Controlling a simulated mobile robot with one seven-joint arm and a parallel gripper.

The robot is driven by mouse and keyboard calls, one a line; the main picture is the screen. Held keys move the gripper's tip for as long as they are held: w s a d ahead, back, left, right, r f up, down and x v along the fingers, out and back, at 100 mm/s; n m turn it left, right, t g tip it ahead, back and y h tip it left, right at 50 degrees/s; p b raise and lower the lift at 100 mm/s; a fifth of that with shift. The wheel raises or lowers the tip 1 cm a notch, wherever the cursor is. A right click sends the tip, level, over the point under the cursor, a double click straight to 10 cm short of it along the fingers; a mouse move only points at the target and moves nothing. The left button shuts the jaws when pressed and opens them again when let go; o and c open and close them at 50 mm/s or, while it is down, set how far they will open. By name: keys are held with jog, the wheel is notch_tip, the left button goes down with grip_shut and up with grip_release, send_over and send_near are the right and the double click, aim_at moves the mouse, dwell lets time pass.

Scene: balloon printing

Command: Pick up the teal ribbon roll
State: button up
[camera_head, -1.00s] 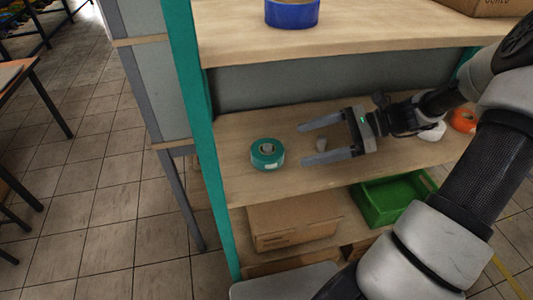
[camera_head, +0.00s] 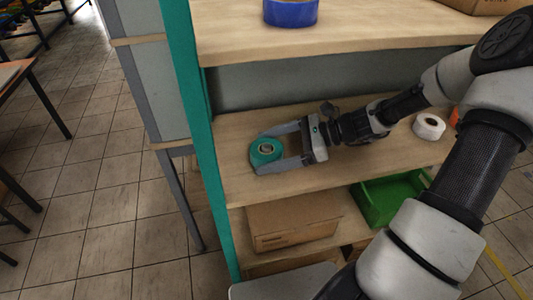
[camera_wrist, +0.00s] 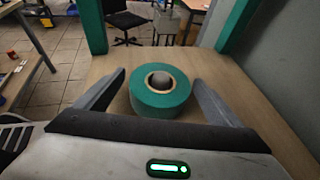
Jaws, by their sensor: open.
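The teal ribbon roll (camera_head: 266,151) lies flat on the middle wooden shelf, near its left end. It also shows in the wrist view (camera_wrist: 160,92), with a brown core ring around a grey centre. My gripper (camera_head: 268,152) is open, with one finger on each side of the roll. In the wrist view the fingers (camera_wrist: 160,90) flank the roll with a gap on both sides. The roll rests on the shelf.
The teal shelf post (camera_head: 187,130) stands just left of the roll. The upper shelf (camera_head: 340,32) carries a blue roll (camera_head: 291,12). A white roll (camera_head: 429,126) lies farther right on the middle shelf. A cardboard box (camera_head: 293,222) and green crate (camera_head: 385,205) are below.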

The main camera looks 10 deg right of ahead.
jog(key=c, duration=1.2)
jog(key=shift+r, duration=0.15)
